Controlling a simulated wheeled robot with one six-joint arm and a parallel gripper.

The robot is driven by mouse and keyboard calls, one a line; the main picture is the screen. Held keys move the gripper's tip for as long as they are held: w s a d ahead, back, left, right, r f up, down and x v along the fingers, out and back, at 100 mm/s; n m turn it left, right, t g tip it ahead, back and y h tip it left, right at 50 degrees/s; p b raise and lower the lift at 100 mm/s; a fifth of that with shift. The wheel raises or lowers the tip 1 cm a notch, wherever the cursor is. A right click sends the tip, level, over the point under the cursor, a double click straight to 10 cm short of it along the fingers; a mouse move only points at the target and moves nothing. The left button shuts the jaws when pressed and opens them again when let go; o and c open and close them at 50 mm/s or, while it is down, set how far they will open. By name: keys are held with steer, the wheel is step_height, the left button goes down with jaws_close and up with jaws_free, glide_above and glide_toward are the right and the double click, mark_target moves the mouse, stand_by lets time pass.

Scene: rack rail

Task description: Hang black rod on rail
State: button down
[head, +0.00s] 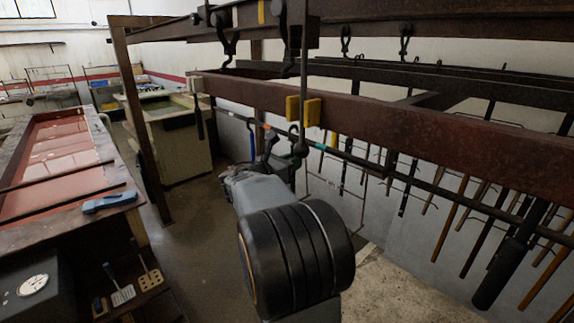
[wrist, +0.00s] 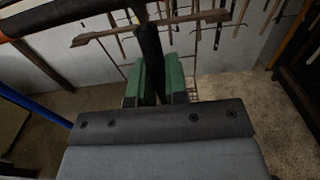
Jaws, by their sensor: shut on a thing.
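My gripper (wrist: 153,88) is shut on the black rod (wrist: 149,45) in the wrist view. Its green pads press on the rod from both sides, and the rod stands out beyond them, its lower end hidden. In the head view my gripper (head: 264,152) is small and partly hidden by my arm, below a rusty beam, so the held rod is hard to make out there. A long dark rail (head: 400,178) with coloured bands runs slanting below the beam. A dark bar (wrist: 60,16) with an orange end crosses the upper left of the wrist view. I cannot tell whether rod and bar touch.
A rusty beam (head: 400,122) with yellow blocks crosses above my gripper. Dark hooks (head: 228,38) hang from the upper frame. Several rods and tools hang at the right. A bench (head: 60,205) with a blue-handled tool (head: 110,202) stands at the left. Open floor lies between.

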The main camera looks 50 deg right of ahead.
steer(key=shift+s+d+f+b, duration=0.1)
steer(key=shift+d+f+b, duration=0.7)
steer(key=shift+f, duration=0.2)
steer(key=shift+f+b, duration=0.3)
steer(key=shift+f, duration=0.15)
stand_by(0.3)
steer(key=c, duration=1.1)
jaws_free()
steer(key=shift+o, duration=0.2)
steer(key=w+a+b, duration=0.1)
steer(key=a+b, duration=0.1)
steer(key=a, duration=1.1)
steer(key=shift+a+b, duration=0.35)
